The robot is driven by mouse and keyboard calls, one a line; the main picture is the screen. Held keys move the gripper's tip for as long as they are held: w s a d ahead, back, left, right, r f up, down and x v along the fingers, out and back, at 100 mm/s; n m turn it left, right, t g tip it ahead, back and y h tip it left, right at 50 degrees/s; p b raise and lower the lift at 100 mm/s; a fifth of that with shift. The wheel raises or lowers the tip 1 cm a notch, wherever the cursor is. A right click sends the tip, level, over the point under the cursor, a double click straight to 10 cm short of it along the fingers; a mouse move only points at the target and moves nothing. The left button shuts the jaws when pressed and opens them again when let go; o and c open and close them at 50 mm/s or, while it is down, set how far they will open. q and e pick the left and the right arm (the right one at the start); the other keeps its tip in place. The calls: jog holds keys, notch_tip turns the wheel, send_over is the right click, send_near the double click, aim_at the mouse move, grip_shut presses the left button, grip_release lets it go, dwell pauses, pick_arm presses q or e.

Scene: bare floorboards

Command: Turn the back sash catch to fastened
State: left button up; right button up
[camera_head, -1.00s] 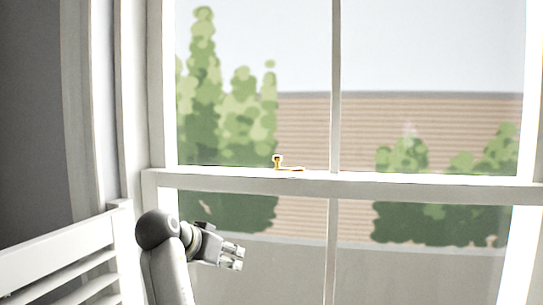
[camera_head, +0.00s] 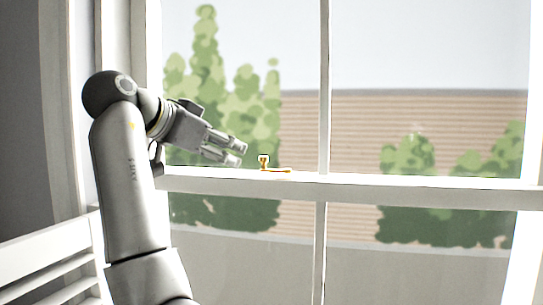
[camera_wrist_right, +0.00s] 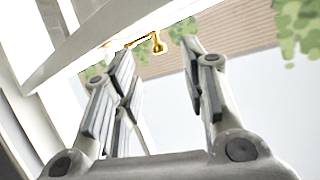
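The brass sash catch (camera_head: 275,169) sits on top of the white meeting rail of the window, left of the upright glazing bar. It has a small upright knob at its left end and a low arm lying along the rail to the right. My right gripper (camera_head: 240,152) is just left of the catch and slightly above it in the picture, not touching it. In the right wrist view the fingers (camera_wrist_right: 158,52) are spread and empty, with the catch's knob (camera_wrist_right: 157,44) showing beyond the gap between them. My left gripper is out of view.
The meeting rail (camera_head: 400,190) runs across the window just under the gripper. The upright glazing bar (camera_head: 324,90) stands right of the catch. A white slatted piece (camera_head: 45,255) is at lower left, beside my arm.

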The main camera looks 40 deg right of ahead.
aim_at(261, 158)
jog(key=p+x, duration=0.1)
jog(key=x, duration=0.2)
jog(key=r+p+x, duration=0.1)
jog(key=x, duration=0.1)
jog(key=d+p+x, duration=0.1)
jog(key=x, duration=0.2)
jog(key=shift+s+d+r+p, duration=0.25)
jog(key=shift+p, duration=0.05)
jog(key=shift+d+f, duration=0.15)
jog(key=shift+d, duration=0.15)
jog(key=shift+w+d+f, duration=0.1)
jog(key=shift+w+f, duration=0.05)
jog(key=shift+c, duration=0.8)
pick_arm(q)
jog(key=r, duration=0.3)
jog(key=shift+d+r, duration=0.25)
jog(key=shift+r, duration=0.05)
pick_arm(e)
grip_shut()
